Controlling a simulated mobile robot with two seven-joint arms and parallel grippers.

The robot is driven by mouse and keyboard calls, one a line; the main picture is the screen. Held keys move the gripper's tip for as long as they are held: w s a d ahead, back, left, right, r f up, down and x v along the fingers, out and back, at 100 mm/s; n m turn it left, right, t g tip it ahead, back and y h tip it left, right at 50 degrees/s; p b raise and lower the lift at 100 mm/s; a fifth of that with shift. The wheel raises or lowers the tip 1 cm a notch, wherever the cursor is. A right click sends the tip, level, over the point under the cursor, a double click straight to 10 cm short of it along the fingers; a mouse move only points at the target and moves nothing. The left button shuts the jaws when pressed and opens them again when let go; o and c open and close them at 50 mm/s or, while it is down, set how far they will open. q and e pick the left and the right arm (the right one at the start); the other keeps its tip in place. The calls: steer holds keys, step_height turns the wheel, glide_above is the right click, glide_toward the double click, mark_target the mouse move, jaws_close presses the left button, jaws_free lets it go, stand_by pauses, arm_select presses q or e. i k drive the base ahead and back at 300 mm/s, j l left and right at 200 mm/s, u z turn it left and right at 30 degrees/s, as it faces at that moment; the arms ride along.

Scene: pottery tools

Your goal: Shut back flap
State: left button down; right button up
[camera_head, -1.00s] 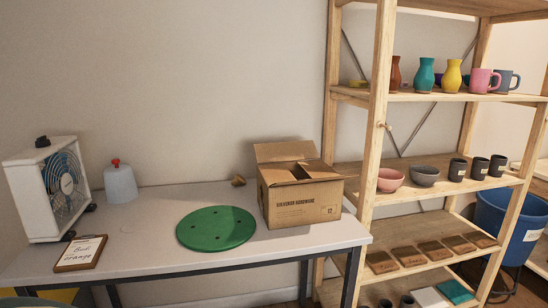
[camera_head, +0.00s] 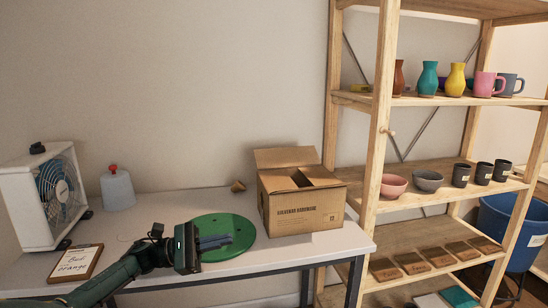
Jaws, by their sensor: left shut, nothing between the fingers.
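A cardboard box (camera_head: 304,212) stands at the right end of the white table. Its back flap (camera_head: 287,157) stands up, leaning back towards the wall. A dark opening shows between the top flaps, and the right flap looks folded inward or nearly level. My left gripper (camera_head: 226,240) is shut and empty. It is over the green disc, left of the box and apart from it, with its fingers pointing right. My right gripper is not in view.
The green round disc (camera_head: 222,225) lies on the table (camera_head: 160,205) under my left gripper. A white fan (camera_head: 42,195), a grey jug-like container (camera_head: 118,188) and a clipboard (camera_head: 76,262) are at the left. A wooden shelf (camera_head: 382,130) with pottery stands close on the box's right.

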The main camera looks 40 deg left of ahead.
mark_target(283, 158)
steer(key=i+j, duration=0.35)
steer(key=j, duration=0.15)
steer(key=i+j, duration=0.3)
steer(key=j, duration=0.2)
steer(key=i+j, duration=0.35)
steer(key=j, duration=0.15)
